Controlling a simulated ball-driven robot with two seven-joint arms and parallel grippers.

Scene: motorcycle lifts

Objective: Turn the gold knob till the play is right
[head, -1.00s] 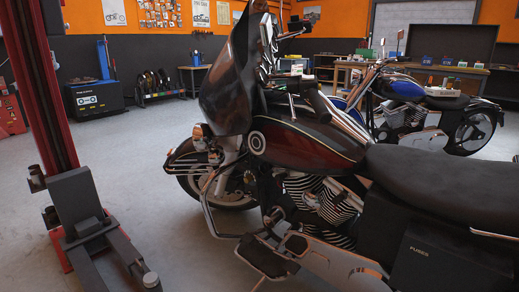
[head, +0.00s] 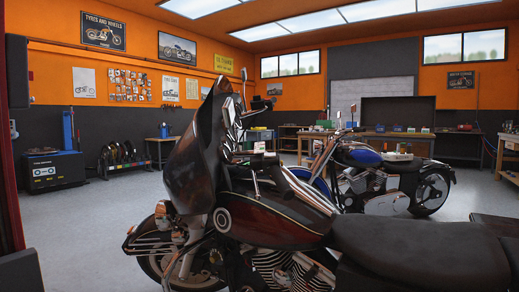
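No gold knob can be made out in the head view. A dark red and black motorcycle (head: 275,222) with a tall front fairing (head: 195,160) stands close in front of me, facing left. Its black seat (head: 420,250) reaches the lower right. Its handlebar area (head: 245,130) is partly hidden behind the fairing. Neither of my grippers is in view.
A blue motorcycle (head: 375,175) stands behind to the right. Workbenches (head: 400,138) line the back wall. A black machine (head: 55,170) and a tyre rack (head: 122,160) stand at the left. A red post edges the far left. Grey floor (head: 90,225) is clear at left.

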